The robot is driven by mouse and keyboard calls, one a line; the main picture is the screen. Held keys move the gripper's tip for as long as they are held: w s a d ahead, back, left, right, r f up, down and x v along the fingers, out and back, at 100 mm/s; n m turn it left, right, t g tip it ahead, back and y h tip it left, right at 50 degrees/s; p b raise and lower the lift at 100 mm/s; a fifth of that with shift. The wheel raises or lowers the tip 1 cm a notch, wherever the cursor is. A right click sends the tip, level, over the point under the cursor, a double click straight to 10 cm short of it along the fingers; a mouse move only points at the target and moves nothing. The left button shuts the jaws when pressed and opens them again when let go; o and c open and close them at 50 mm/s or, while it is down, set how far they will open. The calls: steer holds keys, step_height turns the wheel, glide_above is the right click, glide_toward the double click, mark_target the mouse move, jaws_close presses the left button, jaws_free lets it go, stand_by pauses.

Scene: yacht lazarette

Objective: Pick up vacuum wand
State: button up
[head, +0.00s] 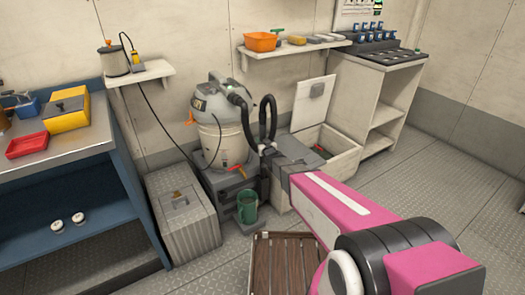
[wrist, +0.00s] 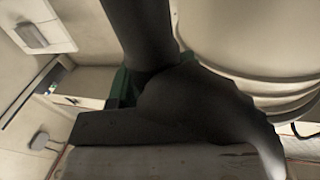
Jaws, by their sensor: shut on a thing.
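The grey shop vacuum (head: 207,118) stands against the back wall on a dark grey stand. A black hose leads from its top towards my gripper. The vacuum wand (head: 268,112) shows as a black looped shape just right of the vacuum's drum. My gripper (head: 270,160) is at its lower end, shut on it. In the wrist view, a large dark curved shape (wrist: 190,95), seemingly the wand, fills the middle close to the camera. The pale ribbed drum (wrist: 265,50) is behind it. The fingertips are not clearly distinguishable from the black wand.
A white open locker (head: 325,148) is behind my arm. A slatted wooden piece (head: 285,262) is in front. A blue workbench (head: 60,140) is at left. Floor at right is clear.

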mark_target(264, 120)
step_height(264, 120, up, 14)
steer(key=shift+r, duration=0.1)
stand_by(0.4)
steer(key=shift+d, duration=0.1)
